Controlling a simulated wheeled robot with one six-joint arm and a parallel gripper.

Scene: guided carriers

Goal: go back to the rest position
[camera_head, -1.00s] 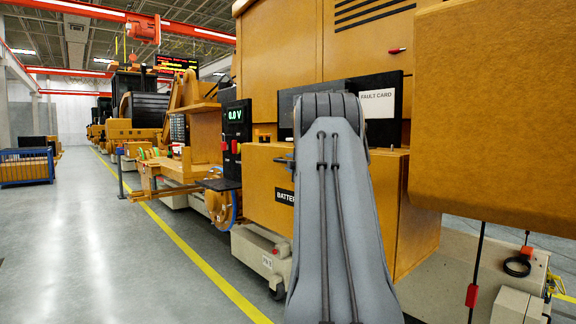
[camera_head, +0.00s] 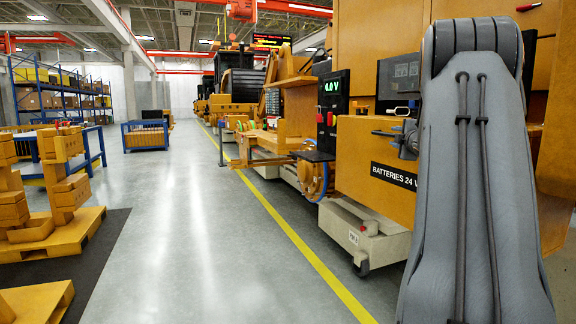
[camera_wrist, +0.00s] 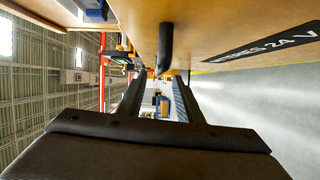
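My grey arm rises at the right of the head view and hides part of the orange machine behind it. In the wrist view my gripper (camera_wrist: 158,95) has its two dark fingers apart, with nothing seen between them. The wooden-orange battery box (camera_head: 375,205), labelled "BATTERIES 24 V", is just beside my gripper; it fills the upper right of the wrist view (camera_wrist: 225,30). A dark bar-like handle (camera_wrist: 165,48) stands out from its face near the fingers. Whether the fingers touch the box cannot be told.
A panel with a green volt display (camera_head: 333,87) stands left of the box. A pale wheeled cart (camera_head: 362,235) is below it. Pallets with wooden blocks (camera_head: 62,238) stand at the left, with a blue-framed crate (camera_head: 146,134) farther back. The grey aisle between is clear.

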